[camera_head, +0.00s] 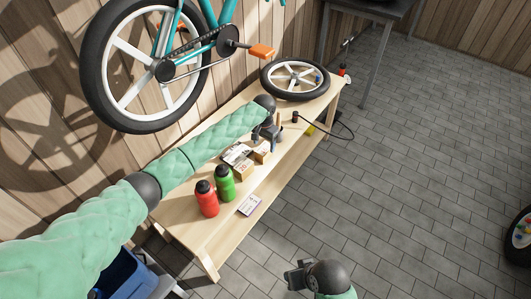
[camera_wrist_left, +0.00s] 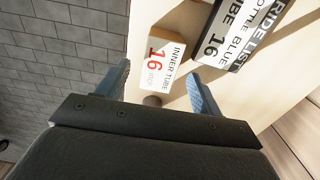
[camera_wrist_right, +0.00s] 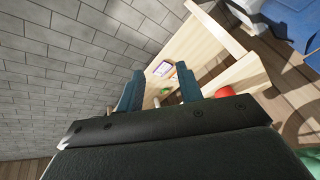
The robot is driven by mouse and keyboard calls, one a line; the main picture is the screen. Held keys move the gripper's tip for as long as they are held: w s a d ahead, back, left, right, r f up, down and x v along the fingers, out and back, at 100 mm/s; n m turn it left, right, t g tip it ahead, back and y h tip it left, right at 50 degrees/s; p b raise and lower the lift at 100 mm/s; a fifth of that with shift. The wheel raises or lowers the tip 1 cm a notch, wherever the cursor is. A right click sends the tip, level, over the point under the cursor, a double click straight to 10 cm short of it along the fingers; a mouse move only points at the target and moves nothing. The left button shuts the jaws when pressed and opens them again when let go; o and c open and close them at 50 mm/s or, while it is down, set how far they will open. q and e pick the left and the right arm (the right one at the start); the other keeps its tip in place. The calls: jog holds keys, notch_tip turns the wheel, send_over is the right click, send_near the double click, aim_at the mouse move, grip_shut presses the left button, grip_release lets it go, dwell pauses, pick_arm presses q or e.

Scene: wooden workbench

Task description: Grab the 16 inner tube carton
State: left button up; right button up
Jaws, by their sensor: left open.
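The 16 inner tube carton (camera_wrist_left: 165,60), white with a red "16" and "INNER TUBE" lettering on a brown box, lies on the bench and shows between my left fingertips in the left wrist view. My left gripper (camera_wrist_left: 160,70) is open with nothing held. In the head view my left gripper (camera_head: 267,136) is over the bench, just beyond two small brown cartons; the farther carton (camera_head: 262,156) is closest to it, but its print is too small to read. My right gripper (camera_head: 296,277) is open and empty, off the bench's front side; its fingers show apart in the right wrist view (camera_wrist_right: 161,82).
A ride list card (camera_wrist_left: 245,32) lies beside the carton. Red (camera_head: 207,200) and green (camera_head: 224,184) bottles stand near the cartons, with a white card (camera_head: 249,205) nearby. A loose wheel (camera_head: 294,80) lies at the bench's far end. A small dark cylinder (camera_head: 295,117) stands near my left gripper.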

aim_at(264, 148)
pick_arm(q)
jog(key=shift+f+p, duration=0.45)
jog(key=shift+f, duration=2.4)
jog(key=c, duration=1.2)
jog(key=shift+o, duration=0.2)
jog(key=shift+r, duration=0.1)
